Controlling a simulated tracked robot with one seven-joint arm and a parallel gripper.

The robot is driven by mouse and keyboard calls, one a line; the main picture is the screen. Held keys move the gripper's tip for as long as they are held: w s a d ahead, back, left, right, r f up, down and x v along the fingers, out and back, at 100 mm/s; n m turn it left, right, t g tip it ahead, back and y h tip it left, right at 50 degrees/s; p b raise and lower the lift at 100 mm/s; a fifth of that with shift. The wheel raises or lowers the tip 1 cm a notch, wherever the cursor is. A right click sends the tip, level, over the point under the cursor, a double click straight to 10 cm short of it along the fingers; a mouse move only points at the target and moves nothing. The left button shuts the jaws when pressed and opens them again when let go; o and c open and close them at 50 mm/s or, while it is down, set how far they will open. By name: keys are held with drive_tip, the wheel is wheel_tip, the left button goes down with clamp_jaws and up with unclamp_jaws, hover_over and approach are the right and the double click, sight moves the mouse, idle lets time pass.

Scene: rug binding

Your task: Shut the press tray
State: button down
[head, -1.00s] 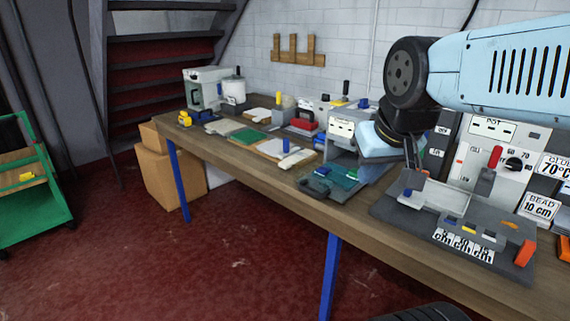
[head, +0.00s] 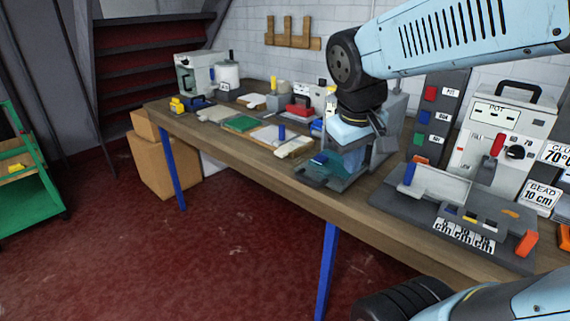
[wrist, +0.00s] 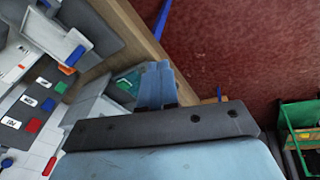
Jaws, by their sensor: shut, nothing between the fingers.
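The press (head: 392,125) is a grey, boxy machine near the middle of the bench, partly hidden behind my wrist. Its dark grey tray (head: 318,180) sticks out at the front, over the bench's front edge side. A teal-green piece lies on the tray; it also shows in the wrist view, left of my fingers. My gripper (wrist: 156,70) has pale blue fingers held together with nothing between them. In the head view it hangs just above and in front of the press, by the tray. I cannot tell whether the fingers touch the tray.
Left are a green mat (head: 240,124) and white boards. Red floor in front is clear.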

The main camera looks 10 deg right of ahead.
drive_tip(key=w+f+n+g+h, duration=0.3)
drive_tip(key=w+f+n+h, duration=0.2)
drive_tip(key=w+n, duration=0.15)
drive_tip(key=n+t+h, duration=0.8)
drive_tip(key=n+t, duration=0.3)
drive_tip(key=n, duration=0.5)
approach(293, 161)
drive_tip(key=x, duration=0.7)
drive_tip(key=shift+r, duration=0.15)
